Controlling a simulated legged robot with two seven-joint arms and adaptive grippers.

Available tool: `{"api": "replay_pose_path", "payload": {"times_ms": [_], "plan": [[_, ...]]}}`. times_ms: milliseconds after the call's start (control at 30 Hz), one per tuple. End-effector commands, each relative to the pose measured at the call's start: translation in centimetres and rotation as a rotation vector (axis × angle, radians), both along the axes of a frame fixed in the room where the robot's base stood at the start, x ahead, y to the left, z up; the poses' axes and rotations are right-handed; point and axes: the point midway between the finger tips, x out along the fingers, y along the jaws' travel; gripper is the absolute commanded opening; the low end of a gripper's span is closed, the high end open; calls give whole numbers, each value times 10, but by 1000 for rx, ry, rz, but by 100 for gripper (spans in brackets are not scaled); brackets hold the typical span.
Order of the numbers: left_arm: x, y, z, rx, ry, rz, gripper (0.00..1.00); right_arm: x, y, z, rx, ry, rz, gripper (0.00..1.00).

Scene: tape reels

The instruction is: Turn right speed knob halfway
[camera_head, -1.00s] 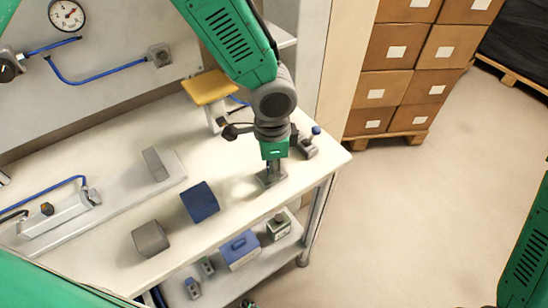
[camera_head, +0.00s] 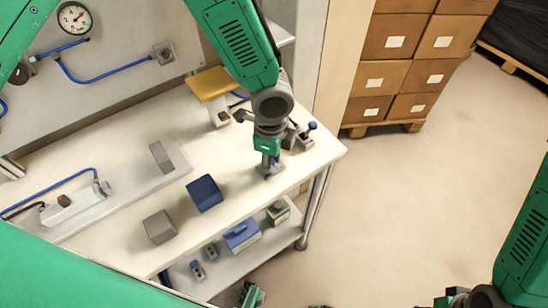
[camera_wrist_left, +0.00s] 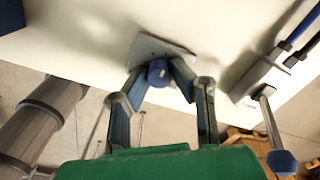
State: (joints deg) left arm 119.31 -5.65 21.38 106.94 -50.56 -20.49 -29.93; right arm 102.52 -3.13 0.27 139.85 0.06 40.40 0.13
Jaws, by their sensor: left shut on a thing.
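The speed knob (camera_wrist_left: 158,72) is a small blue cylinder on a square grey plate (camera_wrist_left: 150,45), seen in the left wrist view. The plate also shows in the head view (camera_head: 270,172), near the right end of the white bench. My left gripper (camera_head: 268,160) reaches down over it, and the knob is hidden there. In the left wrist view its two fingers (camera_wrist_left: 160,85) stand on either side of the knob, shut on it. My right gripper (camera_head: 442,301) is only partly in view at the lower edge of the head view, so its fingers cannot be made out.
Beside the plate stands a small blue-tipped lever (camera_head: 311,126), which also shows in the left wrist view (camera_wrist_left: 281,160). A yellow-topped stand (camera_head: 210,84) is behind. A blue block (camera_head: 204,193) and grey block (camera_head: 159,227) lie left. Stacked cartons (camera_head: 388,75) stand at the right.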

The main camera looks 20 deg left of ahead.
Motion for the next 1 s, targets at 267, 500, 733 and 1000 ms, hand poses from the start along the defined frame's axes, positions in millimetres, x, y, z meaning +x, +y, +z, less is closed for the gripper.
{"api": "replay_pose_path", "payload": {"times_ms": [267,500,733,1000], "plan": [[2,4,0,7,-3,1,0,0,0,0,0,0,0,40],[2,3,0,5,-2,1,40,0,0,0,0,0,0,40],[1,-1,2,5,-2,-1,40,-2,0,1,0,-2,0,40],[3,0,39,3,-5,2,40,-3,0,1,0,-3,0,40]]}}
